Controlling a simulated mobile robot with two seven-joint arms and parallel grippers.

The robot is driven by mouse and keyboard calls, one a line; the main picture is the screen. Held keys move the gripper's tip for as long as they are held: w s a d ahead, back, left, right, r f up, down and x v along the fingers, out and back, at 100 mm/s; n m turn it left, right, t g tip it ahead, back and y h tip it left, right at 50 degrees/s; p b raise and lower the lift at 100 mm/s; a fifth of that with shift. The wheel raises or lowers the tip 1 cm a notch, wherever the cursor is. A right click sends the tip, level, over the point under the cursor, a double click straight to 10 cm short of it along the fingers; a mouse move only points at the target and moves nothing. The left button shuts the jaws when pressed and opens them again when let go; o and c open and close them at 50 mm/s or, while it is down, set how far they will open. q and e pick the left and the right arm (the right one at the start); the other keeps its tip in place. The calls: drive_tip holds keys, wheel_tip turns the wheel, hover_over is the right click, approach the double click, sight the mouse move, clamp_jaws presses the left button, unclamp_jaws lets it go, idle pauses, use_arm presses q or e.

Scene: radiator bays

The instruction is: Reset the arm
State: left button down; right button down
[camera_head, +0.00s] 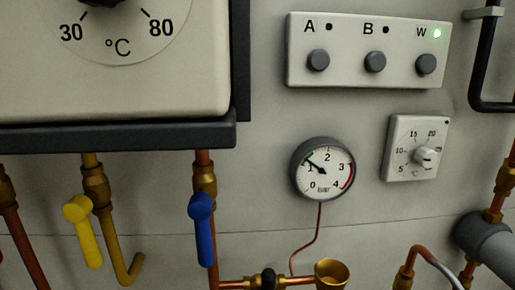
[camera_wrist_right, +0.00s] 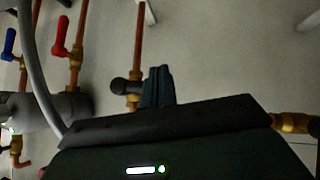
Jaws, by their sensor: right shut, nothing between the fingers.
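My right gripper (camera_wrist_right: 158,82) shows in the right wrist view, its dark fingers together with nothing between them. It points at the pale wall, close to a vertical copper pipe (camera_wrist_right: 138,45) with a dark round knob (camera_wrist_right: 122,86). I cannot tell whether the fingers touch the pipe. Neither arm shows in the head view, and my left gripper is in no view.
The head view shows a boiler (camera_head: 150,85), a yellow lever (camera_head: 84,230), a blue lever (camera_head: 202,228), a pressure gauge (camera_head: 323,169), a thermostat (camera_head: 417,148) and an A/B/W button panel (camera_head: 365,50) with W lit green. The wrist view shows a red lever (camera_wrist_right: 61,33) and grey hose (camera_wrist_right: 33,60).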

drive_tip(key=s+a+f+g+y, duration=0.1)
drive_tip(key=s+a+f+g, duration=0.15)
drive_tip(key=s+f, duration=0.35)
drive_tip(key=s+a+f+g+y, duration=0.1)
drive_tip(key=s+a+f+g, duration=0.15)
drive_tip(key=s, duration=0.55)
drive_tip(key=w+a+f+n+t+y+p, duration=0.1)
drive_tip(key=w+a+f+t+y, duration=0.2)
drive_tip(key=w+a+f+t, duration=0.2)
drive_tip(key=shift+w+a+f+n+t, duration=0.3)
drive_tip(key=shift+w+a+n+t, duration=0.15)
drive_tip(key=shift+w+t, duration=0.25)
